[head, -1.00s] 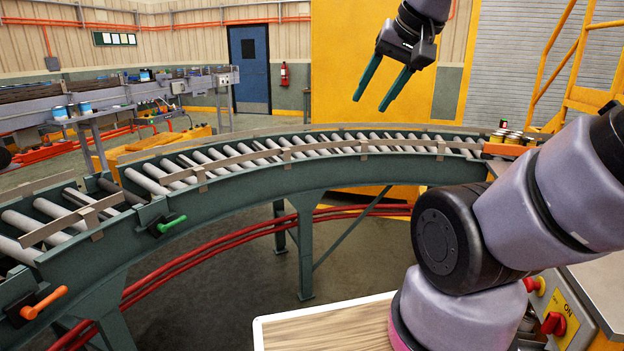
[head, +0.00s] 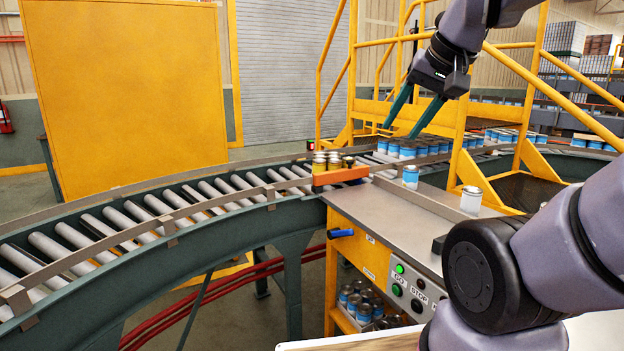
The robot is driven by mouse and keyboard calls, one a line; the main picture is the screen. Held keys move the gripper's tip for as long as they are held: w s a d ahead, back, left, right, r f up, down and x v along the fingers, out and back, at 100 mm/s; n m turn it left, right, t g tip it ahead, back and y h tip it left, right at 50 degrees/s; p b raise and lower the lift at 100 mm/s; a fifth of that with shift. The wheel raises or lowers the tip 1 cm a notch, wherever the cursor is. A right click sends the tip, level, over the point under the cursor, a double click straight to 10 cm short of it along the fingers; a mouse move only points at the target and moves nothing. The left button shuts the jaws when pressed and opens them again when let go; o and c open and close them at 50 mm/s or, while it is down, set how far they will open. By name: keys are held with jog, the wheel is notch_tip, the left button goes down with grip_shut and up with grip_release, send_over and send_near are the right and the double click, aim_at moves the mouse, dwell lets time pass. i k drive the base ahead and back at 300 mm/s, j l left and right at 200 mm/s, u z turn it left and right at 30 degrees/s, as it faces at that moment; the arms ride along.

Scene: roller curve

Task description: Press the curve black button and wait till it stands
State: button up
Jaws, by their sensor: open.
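The control panel (head: 410,285) with GO and STOP labels is on the front of a yellow and steel station, right of centre. A green light (head: 399,268) is at its upper left. A dark button (head: 396,289) sits below the GO label, and a black button (head: 417,305) below the STOP label. The curved roller conveyor (head: 100,268) runs from the left up to the station; its visible rollers are empty. My gripper (head: 399,131) is open and empty, high above the conveyor's far side and well away from the panel.
Gold-topped cans (head: 328,160) stand behind an orange bar (head: 340,177) at the curve's end. Blue-and-white cans (head: 410,148) stand beyond it. Yellow stairs (head: 480,110) rise behind.

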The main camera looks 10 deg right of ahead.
aim_at(415, 306)
jog(key=i+j+z, duration=0.35)
jog(key=j+z, duration=0.2)
jog(key=j, duration=0.2)
jog(key=j+z, duration=0.3)
jog(key=j, duration=0.75)
jog(key=i, duration=0.9)
jog(key=k+l+z, duration=0.75)
jog(key=l+z, duration=0.25)
jog(key=l, duration=0.1)
